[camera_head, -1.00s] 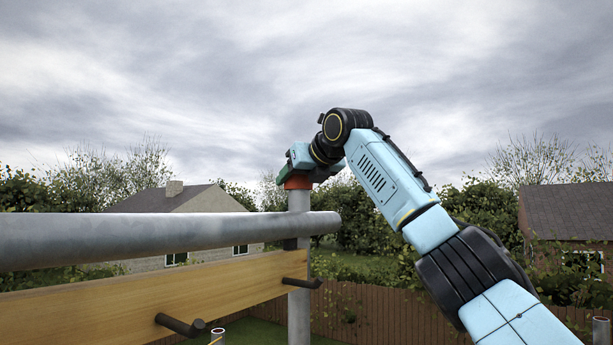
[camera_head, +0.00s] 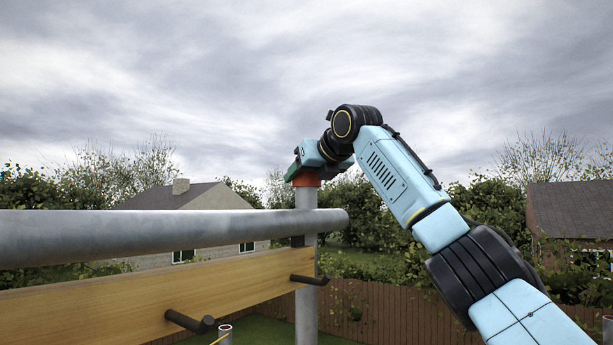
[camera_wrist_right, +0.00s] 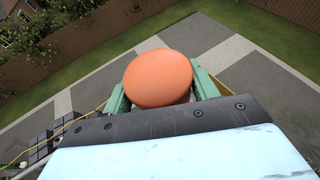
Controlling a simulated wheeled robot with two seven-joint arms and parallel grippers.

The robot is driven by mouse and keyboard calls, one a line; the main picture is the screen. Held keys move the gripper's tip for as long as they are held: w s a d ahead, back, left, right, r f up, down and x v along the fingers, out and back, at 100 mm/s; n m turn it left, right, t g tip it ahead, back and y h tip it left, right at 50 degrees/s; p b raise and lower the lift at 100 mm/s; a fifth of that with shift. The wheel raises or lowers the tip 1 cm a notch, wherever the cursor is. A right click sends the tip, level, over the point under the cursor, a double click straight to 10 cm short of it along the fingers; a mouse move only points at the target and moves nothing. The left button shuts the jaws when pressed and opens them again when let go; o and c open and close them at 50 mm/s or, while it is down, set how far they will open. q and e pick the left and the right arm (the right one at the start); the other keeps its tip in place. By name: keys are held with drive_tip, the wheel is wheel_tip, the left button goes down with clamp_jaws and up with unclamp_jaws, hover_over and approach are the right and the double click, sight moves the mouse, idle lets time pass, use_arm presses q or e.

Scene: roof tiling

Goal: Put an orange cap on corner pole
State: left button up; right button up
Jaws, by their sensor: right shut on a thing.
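The orange cap (camera_head: 306,180) sits at the top end of the grey upright corner pole (camera_head: 306,262) in the head view. My right gripper (camera_head: 303,171) is shut on the cap, at the pole's top. In the right wrist view the cap (camera_wrist_right: 158,78) shows as a round orange top between the green fingers of my right gripper (camera_wrist_right: 160,90). A bit of grey shows just below the cap's right side there. How far the cap is down over the pole cannot be told. My left gripper is out of view.
A grey horizontal pipe (camera_head: 160,236) runs from the left past the pole, in front of it. Below it is a wooden board (camera_head: 150,296) with dark pegs (camera_head: 190,321). A fence (camera_head: 400,312), hedges and houses stand behind.

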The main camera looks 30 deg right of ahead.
drive_tip(key=shift+f+b, duration=0.35)
drive_tip(key=shift+f, duration=0.25)
idle(0.4)
drive_tip(key=o, duration=0.8)
drive_tip(key=shift+c, duration=0.2)
drive_tip(key=shift+b+v, duration=0.6)
drive_tip(key=shift+v, duration=2)
drive_tip(key=v, duration=0.6)
drive_tip(key=shift+a, duration=0.1)
